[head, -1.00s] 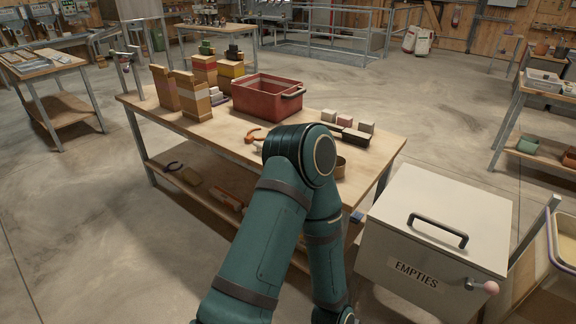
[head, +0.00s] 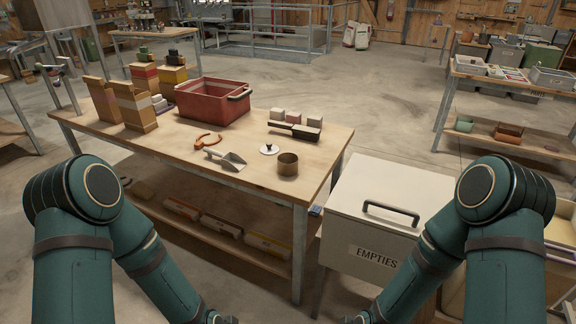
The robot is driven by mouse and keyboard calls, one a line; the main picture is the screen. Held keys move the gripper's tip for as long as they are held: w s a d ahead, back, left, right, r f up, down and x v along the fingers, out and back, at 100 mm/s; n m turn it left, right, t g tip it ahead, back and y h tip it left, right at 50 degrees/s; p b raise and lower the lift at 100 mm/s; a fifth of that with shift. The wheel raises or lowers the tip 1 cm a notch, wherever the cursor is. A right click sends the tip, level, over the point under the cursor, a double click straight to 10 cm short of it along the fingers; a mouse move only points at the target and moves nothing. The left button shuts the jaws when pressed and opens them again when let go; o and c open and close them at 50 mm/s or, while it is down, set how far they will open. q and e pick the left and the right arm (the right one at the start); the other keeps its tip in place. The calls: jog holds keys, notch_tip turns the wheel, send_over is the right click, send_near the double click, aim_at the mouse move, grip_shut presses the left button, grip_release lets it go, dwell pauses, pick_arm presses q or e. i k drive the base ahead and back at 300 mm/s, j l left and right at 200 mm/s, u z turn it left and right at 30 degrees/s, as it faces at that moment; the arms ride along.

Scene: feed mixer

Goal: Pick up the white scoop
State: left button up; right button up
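A scoop (head: 229,161) lies on the wooden table (head: 180,150) near its front edge. It looks light grey rather than clearly white, with its handle toward the left and its pan toward the right. Both of my arms show at the left and right sides of the head view, bent downward. Nothing of mine touches the scoop in this view.
Orange-handled pliers (head: 208,141) lie just behind the scoop. A round white lid (head: 269,150) and a brown cup (head: 288,164) stand to its right. A red crate (head: 213,101) and small blocks (head: 295,122) are behind. A white EMPTIES bin (head: 375,205) stands right of the table.

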aim_at(232, 161)
jog(key=z, duration=0.35)
jog(key=i+j+z, duration=0.1)
jog(key=j+z, duration=0.6)
jog(key=j, duration=0.15)
jog(key=j+z, duration=0.25)
jog(key=j, duration=0.7)
